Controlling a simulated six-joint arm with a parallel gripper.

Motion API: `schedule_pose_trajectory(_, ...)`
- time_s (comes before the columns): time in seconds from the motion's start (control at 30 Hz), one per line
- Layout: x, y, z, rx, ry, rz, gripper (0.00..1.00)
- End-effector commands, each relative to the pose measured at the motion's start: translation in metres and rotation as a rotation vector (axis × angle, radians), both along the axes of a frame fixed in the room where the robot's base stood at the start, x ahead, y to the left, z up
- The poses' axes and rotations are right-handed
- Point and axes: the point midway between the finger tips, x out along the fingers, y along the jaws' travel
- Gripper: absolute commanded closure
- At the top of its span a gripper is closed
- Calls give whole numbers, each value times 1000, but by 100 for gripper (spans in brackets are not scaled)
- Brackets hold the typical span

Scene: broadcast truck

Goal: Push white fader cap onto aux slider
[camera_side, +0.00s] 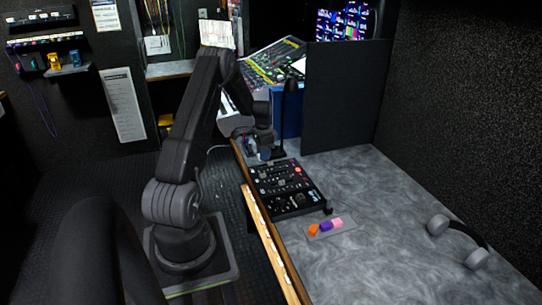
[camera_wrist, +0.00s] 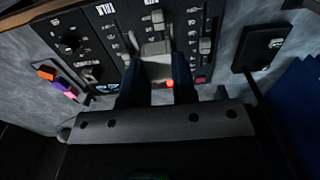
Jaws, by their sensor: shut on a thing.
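The black fader panel (camera_side: 290,190) lies on the grey desk, with several sliders and knobs; it also fills the upper wrist view (camera_wrist: 105,45). My gripper (camera_side: 265,154) is over the panel's far end. In the wrist view my gripper (camera_wrist: 157,64) has its two dark fingers on either side of a pale grey-white block, the white fader cap (camera_wrist: 157,48). It is shut on this cap, close over the slider rows. The fingers and cap hide the slot beneath, so I cannot tell whether the cap touches a slider. The aux label is not readable.
A small tray (camera_side: 346,229) holds orange, purple and pink caps near the panel's near end. Headphones (camera_side: 458,241) lie at the right. A dark upright partition (camera_side: 345,95) and a thin black lamp (camera_side: 284,115) stand behind the panel. The middle of the desk is clear.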

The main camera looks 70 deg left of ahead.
Motion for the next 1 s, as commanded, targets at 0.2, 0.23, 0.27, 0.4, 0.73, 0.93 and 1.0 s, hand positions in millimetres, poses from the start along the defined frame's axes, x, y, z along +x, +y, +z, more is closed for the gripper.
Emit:
schedule_pose_trajectory(0.2, 0, 0, 0, 0, 0, 0, 96)
schedule_pose_trajectory(0.23, 0, -1, -1, -1, 0, 0, 96)
schedule_pose_trajectory(0.27, 0, -1, -2, -1, 0, 0, 96)
schedule_pose_trajectory(0.4, 0, -1, -10, -2, 1, 0, 96)
schedule_pose_trajectory(0.73, 0, -1, -40, -1, 1, 0, 96)
schedule_pose_trajectory(0.93, 0, -1, -53, -1, 0, 0, 96)
schedule_pose_trajectory(1.0, 1, -1, -55, 0, 0, 0, 96)
